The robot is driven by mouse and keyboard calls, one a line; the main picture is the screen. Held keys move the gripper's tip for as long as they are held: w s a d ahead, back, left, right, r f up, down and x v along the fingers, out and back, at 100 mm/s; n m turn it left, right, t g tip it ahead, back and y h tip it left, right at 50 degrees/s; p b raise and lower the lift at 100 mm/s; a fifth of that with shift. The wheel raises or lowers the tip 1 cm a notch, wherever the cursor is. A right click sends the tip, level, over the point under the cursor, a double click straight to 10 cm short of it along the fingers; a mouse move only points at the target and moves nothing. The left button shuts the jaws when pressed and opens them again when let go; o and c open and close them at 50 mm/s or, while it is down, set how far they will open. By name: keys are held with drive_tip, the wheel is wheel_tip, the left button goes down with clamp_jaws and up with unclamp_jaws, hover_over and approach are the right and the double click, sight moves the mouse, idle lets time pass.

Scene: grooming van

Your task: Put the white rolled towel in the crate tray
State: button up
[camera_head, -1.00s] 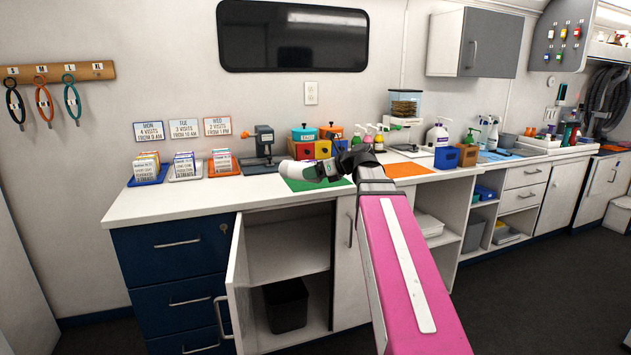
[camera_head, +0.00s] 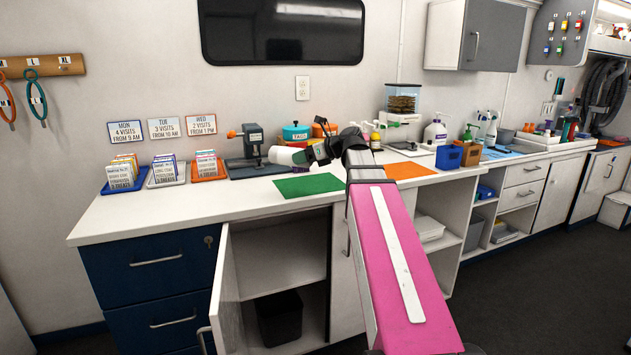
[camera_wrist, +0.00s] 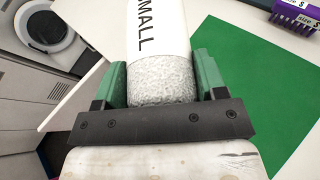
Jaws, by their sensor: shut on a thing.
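The white rolled towel (camera_head: 284,156) is held above the counter, over the area behind the green mat (camera_head: 308,186) in the head view. In the wrist view the towel (camera_wrist: 160,60) shows a white band printed "MALL", its first letter cut off, and a fluffy end. My gripper (camera_head: 312,152) is shut on it; in the wrist view the green fingers of my gripper (camera_wrist: 163,76) press either side of the towel. I cannot tell which thing is the crate tray.
Blue, white and orange card trays (camera_head: 165,175) stand on the counter at left. A dark press-like device (camera_head: 252,150) stands just left of the towel. An orange mat (camera_head: 408,170) lies right of my arm. A cabinet door (camera_head: 225,295) hangs open below.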

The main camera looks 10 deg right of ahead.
hover_over(322, 186)
wheel_tip(322, 186, down, 6)
drive_tip(key=shift+f, duration=2.05)
drive_tip(key=shift+f, duration=0.1)
drive_tip(key=o, duration=1)
drive_tip(key=shift+c, duration=0.2)
